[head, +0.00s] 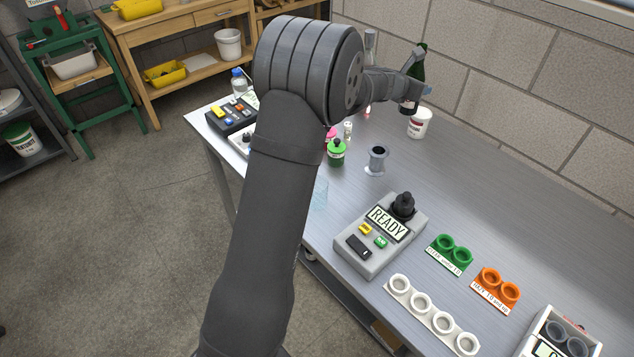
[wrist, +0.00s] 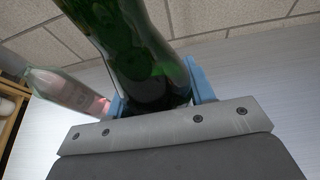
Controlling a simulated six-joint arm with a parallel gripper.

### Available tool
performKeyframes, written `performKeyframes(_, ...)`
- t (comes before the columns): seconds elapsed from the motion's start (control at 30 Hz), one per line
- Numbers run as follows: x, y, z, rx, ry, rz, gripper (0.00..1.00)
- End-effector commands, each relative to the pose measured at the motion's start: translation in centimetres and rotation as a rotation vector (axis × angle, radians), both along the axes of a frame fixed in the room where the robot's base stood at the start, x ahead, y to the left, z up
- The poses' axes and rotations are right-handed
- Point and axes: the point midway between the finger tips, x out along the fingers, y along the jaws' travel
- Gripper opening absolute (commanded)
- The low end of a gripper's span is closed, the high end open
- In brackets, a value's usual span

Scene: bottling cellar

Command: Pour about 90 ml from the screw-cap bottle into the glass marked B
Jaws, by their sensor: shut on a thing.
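My gripper (head: 414,84) is at the back of the steel table, near the wall. It is shut on a dark green bottle (head: 421,70), which stands nearly upright in the head view. In the wrist view the green glass (wrist: 140,50) sits between the blue fingertips. The bottle's cap and its base are not clearly visible, so I cannot tell whether it is the screw-cap one. A clear bottle with pink at its lower end (wrist: 68,92) is beside it, left of the fingers. No glass with a readable B shows; a faint transparent outline (head: 320,193) is partly behind my arm.
A white tub (head: 420,123), grey flanged cup (head: 376,160) and green-topped container (head: 336,154) stand nearby. A device reading READY (head: 385,225), green rings (head: 450,252), orange rings (head: 495,287) and a white ring strip (head: 432,315) are nearer. The right-hand back tabletop is clear.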

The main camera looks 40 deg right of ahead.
Motion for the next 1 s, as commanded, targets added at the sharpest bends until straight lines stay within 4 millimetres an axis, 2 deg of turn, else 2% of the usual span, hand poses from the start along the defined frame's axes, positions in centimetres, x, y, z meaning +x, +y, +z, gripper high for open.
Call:
performKeyframes(0.17, 2.3, 2.3, 0.2, -0.001, 0.0, -0.076, 0.14)
performKeyframes(0.37, 4.9, 6.3, 0.2, -0.002, 0.001, -0.201, 0.14)
performKeyframes(0.57, 7.1, 11.4, -0.1, -0.001, 0.002, -0.335, 0.14)
performKeyframes(0.7, 8.2, 15.5, -0.2, -0.002, 0.001, -0.43, 0.14)
performKeyframes(0.9, 9.4, 21.5, -0.3, 0.0, 0.001, -0.558, 0.14)
performKeyframes(1.0, 9.5, 23.8, -0.3, 0.0, 0.001, -0.605, 0.14)
